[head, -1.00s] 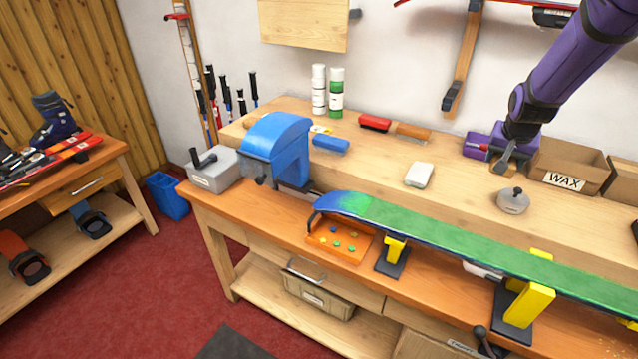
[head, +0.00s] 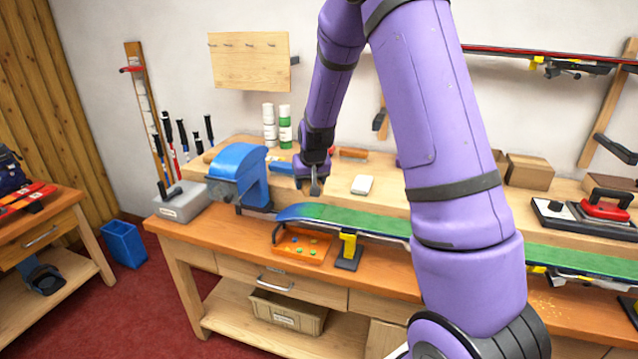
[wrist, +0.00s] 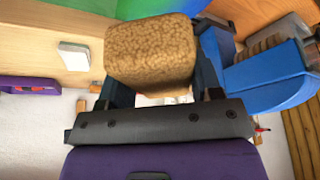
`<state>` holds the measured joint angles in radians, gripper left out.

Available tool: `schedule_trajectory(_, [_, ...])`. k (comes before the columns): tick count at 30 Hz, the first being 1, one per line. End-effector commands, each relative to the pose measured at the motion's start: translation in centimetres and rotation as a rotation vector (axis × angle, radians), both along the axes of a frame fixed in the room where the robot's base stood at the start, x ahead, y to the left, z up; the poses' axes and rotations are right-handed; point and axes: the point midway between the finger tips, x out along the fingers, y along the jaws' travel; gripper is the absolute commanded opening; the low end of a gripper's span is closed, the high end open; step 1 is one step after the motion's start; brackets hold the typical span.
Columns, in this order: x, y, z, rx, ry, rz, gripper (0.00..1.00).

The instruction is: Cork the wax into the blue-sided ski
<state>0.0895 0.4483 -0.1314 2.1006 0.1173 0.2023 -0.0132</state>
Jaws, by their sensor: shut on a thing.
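The blue-sided ski (head: 372,224) lies base up along the front of the bench, green with a blue tip at the left. My arm crosses in front of its middle. A brown speckled cork block (wrist: 150,50) is between my gripper's fingers in the wrist view. My gripper (head: 314,184) is shut on it, above and behind the ski near the tip end. The ski's green and blue base (wrist: 217,10) shows beyond the cork in the wrist view. I cannot tell whether the cork touches the ski; it looks apart.
A yellow-topped support (head: 348,245) and an orange tray (head: 302,247) are under the ski. A white block (head: 362,185) lies behind it. A waxing iron (head: 606,205) sits at the right.

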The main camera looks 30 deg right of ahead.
Motion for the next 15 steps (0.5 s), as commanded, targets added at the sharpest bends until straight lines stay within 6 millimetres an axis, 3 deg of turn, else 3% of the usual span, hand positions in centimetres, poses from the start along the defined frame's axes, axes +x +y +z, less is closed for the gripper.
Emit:
schedule_trajectory(6, [-1.6, -2.9, -0.4, -0.004, -0.007, 0.001, 0.4])
schedule_trajectory(15, [-1.9, -3.4, -1.4, -0.006, -0.009, 0.004, 0.4])
